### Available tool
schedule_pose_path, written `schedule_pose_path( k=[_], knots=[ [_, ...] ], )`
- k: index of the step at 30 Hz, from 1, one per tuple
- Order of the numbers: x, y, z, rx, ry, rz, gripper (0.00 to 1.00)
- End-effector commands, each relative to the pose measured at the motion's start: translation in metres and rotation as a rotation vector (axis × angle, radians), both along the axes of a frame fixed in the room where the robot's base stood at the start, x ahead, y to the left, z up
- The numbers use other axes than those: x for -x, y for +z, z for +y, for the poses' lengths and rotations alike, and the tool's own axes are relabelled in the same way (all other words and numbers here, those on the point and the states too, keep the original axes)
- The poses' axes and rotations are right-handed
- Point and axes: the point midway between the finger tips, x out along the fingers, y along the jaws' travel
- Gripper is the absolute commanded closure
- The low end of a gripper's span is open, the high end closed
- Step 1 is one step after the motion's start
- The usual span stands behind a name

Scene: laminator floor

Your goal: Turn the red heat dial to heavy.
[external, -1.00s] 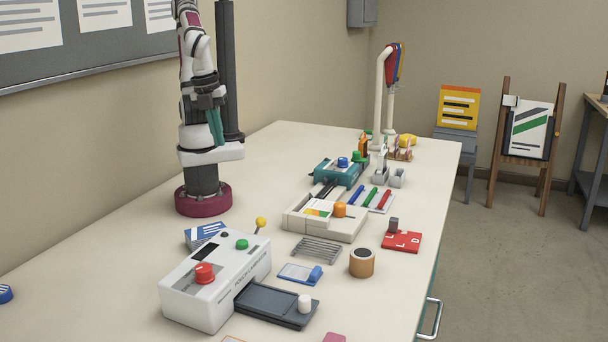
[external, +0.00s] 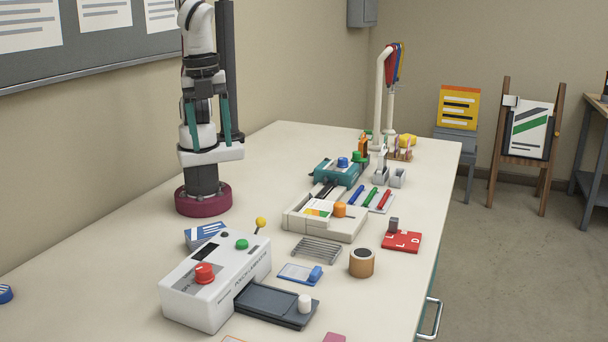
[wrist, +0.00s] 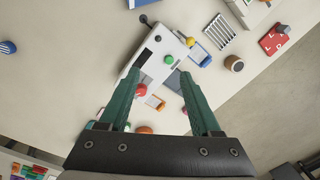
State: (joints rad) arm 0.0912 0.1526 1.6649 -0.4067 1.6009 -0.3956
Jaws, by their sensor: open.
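The red heat dial (external: 204,273) sits on the front end of the white pouch laminator (external: 180,304). Its markings are too small to read, so I cannot tell its setting. In the wrist view the dial (wrist: 141,90) shows beside the left finger, below the laminator body (wrist: 153,48). My gripper (external: 208,124) is high above the table by my base, well apart from the laminator, with its teal fingers pointing down. In the wrist view my gripper (wrist: 160,77) is open and nothing is held between its fingers.
The laminator also has a green button (external: 242,244) and a yellow-knobbed lever (external: 261,222). A dark tray (external: 270,304) with a white knob (external: 305,303) extends from its right side. A blue-and-white box (external: 203,234) lies behind it. Table between my base and laminator is mostly clear.

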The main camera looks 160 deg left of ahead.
Motion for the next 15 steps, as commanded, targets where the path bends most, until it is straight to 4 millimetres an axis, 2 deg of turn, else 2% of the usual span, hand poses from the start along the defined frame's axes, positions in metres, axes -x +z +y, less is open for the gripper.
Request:
schedule_pose_path(
  k=[1, 3, 6, 9, 11, 15],
  knots=[
    [-0.039, -0.006, -0.014, 0.015, 0.039, 0.000, 0.25],
    [-0.082, -0.016, -0.031, 0.035, 0.099, -0.005, 0.25],
    [-0.120, -0.031, -0.049, 0.055, 0.157, -0.010, 0.25],
    [-0.135, -0.040, -0.057, 0.065, 0.184, -0.013, 0.25],
    [-0.138, -0.045, -0.059, 0.067, 0.190, -0.013, 0.25],
    [-0.137, -0.075, -0.058, 0.067, 0.191, -0.010, 0.25]
  ],
)
